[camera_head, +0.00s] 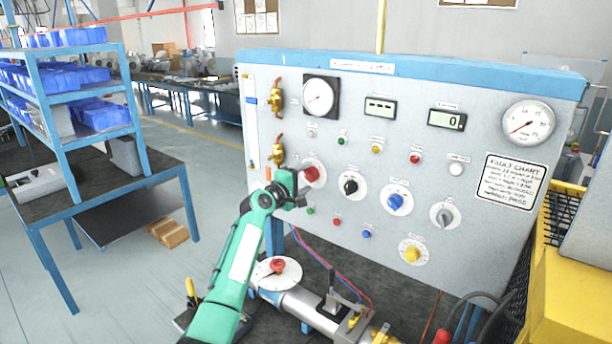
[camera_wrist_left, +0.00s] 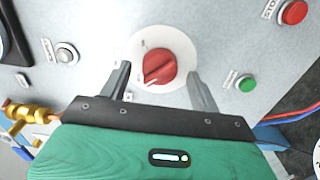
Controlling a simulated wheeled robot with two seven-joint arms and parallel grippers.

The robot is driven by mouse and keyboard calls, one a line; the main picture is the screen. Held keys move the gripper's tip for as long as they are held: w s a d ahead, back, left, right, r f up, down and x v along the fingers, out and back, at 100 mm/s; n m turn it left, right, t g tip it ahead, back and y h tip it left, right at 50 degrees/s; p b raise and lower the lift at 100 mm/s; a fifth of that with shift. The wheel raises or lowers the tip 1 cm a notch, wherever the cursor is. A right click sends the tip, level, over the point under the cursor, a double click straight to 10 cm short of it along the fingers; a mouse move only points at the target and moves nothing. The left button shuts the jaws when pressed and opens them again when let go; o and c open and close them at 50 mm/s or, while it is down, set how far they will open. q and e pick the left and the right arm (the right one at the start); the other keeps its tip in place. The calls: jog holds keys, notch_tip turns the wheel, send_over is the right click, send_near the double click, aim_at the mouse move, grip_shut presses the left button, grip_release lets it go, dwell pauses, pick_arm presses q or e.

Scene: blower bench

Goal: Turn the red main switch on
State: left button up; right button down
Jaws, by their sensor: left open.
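The red main switch (camera_head: 312,173) is a red rotary knob on a white round dial at the left part of the grey panel. In the left wrist view the red knob (camera_wrist_left: 159,67) sits between the fingers, its pointer end tilted to the lower left. My left gripper (camera_head: 302,180) is at the panel in front of the switch. Its fingers (camera_wrist_left: 160,82) are open, one on each side of the knob, with gaps to it. Whether the fingertips touch the dial, I cannot tell. My right gripper is in neither view.
Black (camera_head: 351,187), blue (camera_head: 395,201) and grey (camera_head: 443,215) knobs are right of the switch. Brass valves (camera_head: 276,97) are on its left. A green button (camera_wrist_left: 246,83) and a red stop button (camera_wrist_left: 293,12) are close by. A pipe assembly (camera_head: 310,308) lies below on the bench.

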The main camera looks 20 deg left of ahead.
pick_arm(q)
jog(key=shift+w+d, duration=0.2)
jog(key=shift+w, duration=0.3)
jog(key=shift+c, duration=0.2)
